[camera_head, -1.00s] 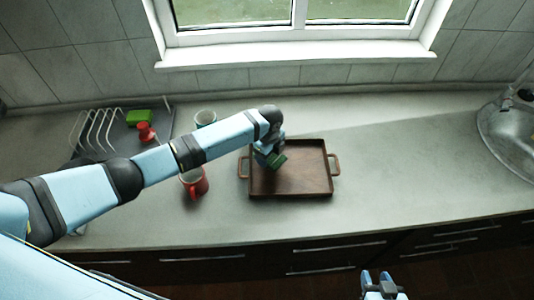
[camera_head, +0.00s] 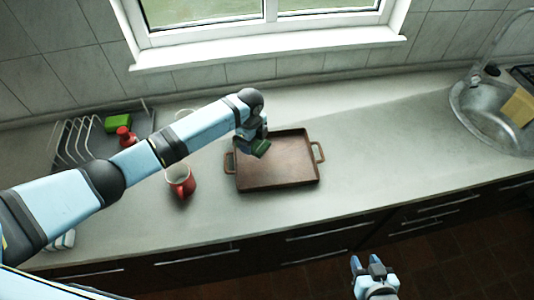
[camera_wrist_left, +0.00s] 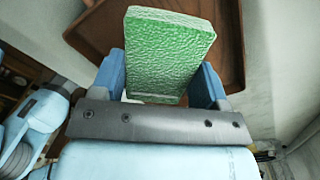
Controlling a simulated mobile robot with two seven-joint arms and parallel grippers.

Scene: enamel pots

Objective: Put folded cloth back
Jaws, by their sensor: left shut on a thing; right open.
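The green folded cloth (camera_wrist_left: 168,50) is a thick, rough-textured block. My left gripper (camera_wrist_left: 158,82) is shut on it, with one blue finger on each side. In the head view the green cloth (camera_head: 261,148) hangs over the back left part of the brown tray (camera_head: 275,173). My left gripper (camera_head: 256,138) hides part of the tray's back left corner. Whether the cloth touches the tray cannot be told. My right gripper (camera_head: 367,263) is open and empty, in front of the counter at the bottom.
A dish rack (camera_head: 74,142) holds a green block (camera_head: 118,123) and a red item (camera_head: 125,137). A sink (camera_head: 490,115) with a tan item (camera_head: 520,107) is at right. Counter between tray and sink is clear.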

